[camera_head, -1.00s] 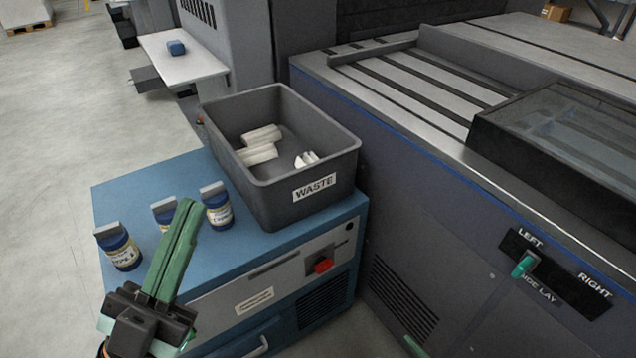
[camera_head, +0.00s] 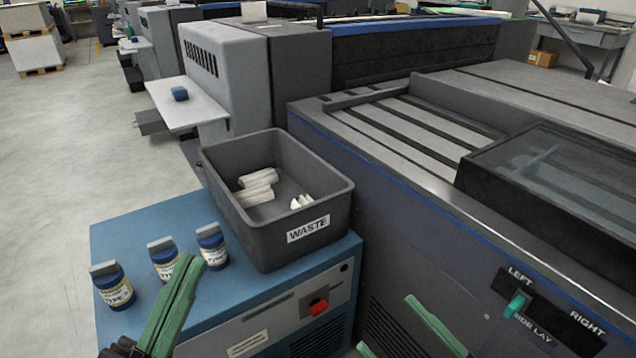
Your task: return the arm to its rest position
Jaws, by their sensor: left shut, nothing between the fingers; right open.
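My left gripper (camera_head: 187,264) is at the lower left, its green fingers pressed together and pointing up, shut and empty. It shows in front of the blue cabinet, near the ink jars. My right gripper (camera_head: 385,322) is at the bottom centre. Its green fingers stand apart, open and empty, in front of the dark press side. Most of both arms lies below the picture's edge.
Three blue ink jars, a left (camera_head: 112,286), a middle (camera_head: 163,259) and a right one (camera_head: 211,246), stand on the blue cabinet (camera_head: 140,232). A grey WASTE bin (camera_head: 262,226) there holds white pieces. The press (camera_head: 400,215) with its SIDE LAY switch (camera_head: 515,305) fills the right.

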